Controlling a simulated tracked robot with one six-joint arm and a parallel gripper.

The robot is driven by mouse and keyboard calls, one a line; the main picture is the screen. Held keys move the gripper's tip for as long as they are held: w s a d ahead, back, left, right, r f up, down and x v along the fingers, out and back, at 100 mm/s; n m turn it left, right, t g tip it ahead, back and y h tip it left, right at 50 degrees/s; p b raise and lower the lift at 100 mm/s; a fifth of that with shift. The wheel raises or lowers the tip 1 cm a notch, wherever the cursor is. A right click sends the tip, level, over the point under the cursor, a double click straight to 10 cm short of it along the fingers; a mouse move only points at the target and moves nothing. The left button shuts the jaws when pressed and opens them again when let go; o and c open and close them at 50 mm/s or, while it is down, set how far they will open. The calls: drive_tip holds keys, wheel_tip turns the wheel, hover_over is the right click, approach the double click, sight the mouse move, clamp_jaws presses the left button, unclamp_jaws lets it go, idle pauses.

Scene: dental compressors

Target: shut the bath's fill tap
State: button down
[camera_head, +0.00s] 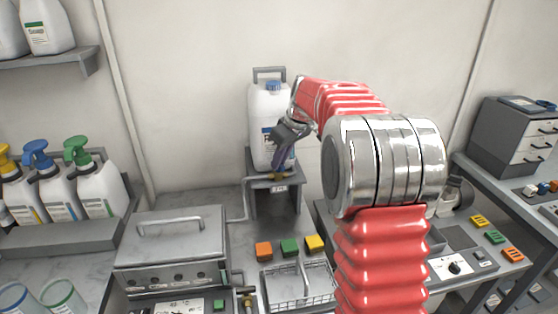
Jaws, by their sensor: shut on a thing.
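The fill tap (277,177) is a small brass fitting at the front of a grey stand (262,190), below a white canister. A thin pipe runs from the stand toward the bath. My gripper (280,168) reaches down in front of the canister, and its dark fingers are shut on the tap's handle. The fingers hide much of the handle, so its exact angle cannot be told. The bath (172,240) is a metal box with a closed, handled lid on the bench at lower left. A second brass fitting (247,297) sits at its right side.
The white canister (263,110) with a blue cap stands close behind my gripper. Orange, green and yellow blocks and a wire basket (300,285) lie below. Spray bottles (95,190) stand at left, a drawer unit (515,140) at right.

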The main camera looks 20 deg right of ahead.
drive_tip(key=m+h, duration=0.1)
drive_tip(key=m, duration=0.3)
drive_tip(key=m+h, duration=0.1)
drive_tip(key=m, duration=0.1)
drive_tip(key=shift+a+m+t+h, duration=0.3)
drive_tip(key=shift+m, duration=0.1)
idle(0.4)
drive_tip(key=c, duration=1.8)
unclamp_jaws()
drive_tip(key=shift+r, duration=0.1)
drive_tip(key=v, duration=1.3)
drive_tip(key=shift+a+r, duration=0.15)
drive_tip(key=shift+r, duration=0.15)
